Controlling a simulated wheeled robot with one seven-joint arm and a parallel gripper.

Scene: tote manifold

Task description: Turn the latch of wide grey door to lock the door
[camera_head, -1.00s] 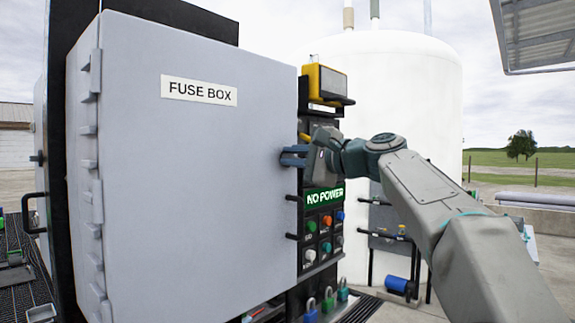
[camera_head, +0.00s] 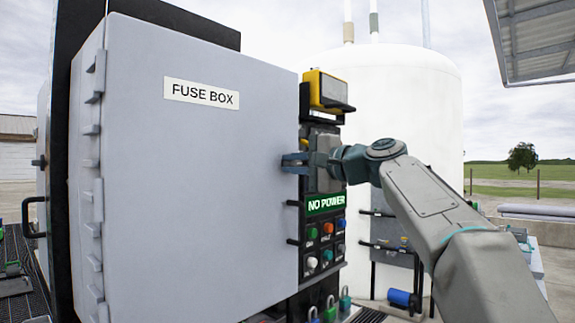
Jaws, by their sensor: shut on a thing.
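The wide grey door (camera_head: 190,190) of the fuse box fills the left half of the head view and looks closed against its box. It carries a "FUSE BOX" label (camera_head: 201,94) and hinges along its left edge. My gripper (camera_head: 294,163) is at the upper middle of the door's right edge, its dark fingers reaching over that edge from the right. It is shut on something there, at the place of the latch. The fingers cover the latch, so its shape and its angle are hidden.
Padlocks (camera_head: 330,308) hang below. A white tank (camera_head: 400,110) stands behind. Open ground lies to the right.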

